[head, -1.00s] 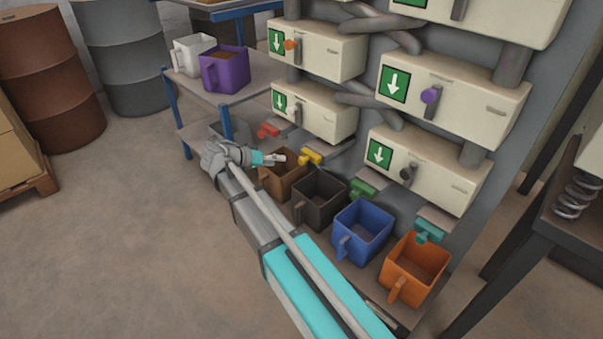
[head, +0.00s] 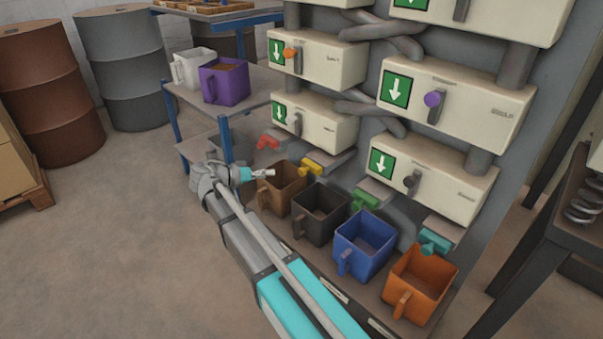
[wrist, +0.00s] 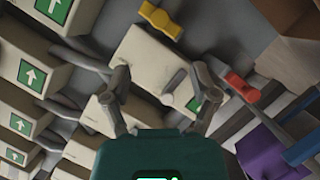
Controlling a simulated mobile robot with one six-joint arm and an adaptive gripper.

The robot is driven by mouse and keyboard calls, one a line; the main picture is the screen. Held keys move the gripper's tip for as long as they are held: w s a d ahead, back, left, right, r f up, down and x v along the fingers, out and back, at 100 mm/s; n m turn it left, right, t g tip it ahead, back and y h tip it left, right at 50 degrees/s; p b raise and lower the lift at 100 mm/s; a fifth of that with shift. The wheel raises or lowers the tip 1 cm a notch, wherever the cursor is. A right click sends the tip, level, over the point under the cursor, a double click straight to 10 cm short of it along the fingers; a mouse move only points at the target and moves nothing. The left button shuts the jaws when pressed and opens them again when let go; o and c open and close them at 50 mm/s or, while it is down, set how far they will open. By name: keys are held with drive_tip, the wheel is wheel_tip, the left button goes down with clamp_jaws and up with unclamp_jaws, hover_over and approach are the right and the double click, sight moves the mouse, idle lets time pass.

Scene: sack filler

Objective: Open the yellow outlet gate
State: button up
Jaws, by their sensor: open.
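The yellow outlet gate (head: 312,166) juts out under a cream box, above and behind the brown bin (head: 284,189) and black bin. It also shows in the wrist view as a yellow handle (wrist: 160,20) at the top, beyond my fingertips. I cannot tell whether the gate is open or shut.
A red gate (head: 268,142) is left of the yellow one; green (head: 364,199) and teal (head: 435,241) gates are right. Black (head: 320,213), blue (head: 364,244) and orange (head: 420,283) bins stand below. A purple bin (head: 224,82) sits on the left shelf.

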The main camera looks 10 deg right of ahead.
sight(300, 172)
drive_tip(key=b+x, duration=0.3)
drive_tip(key=x, duration=1)
drive_tip(key=shift+d+f+b, duration=0.1)
drive_tip(key=shift+b, duration=0.3)
clamp_jaws()
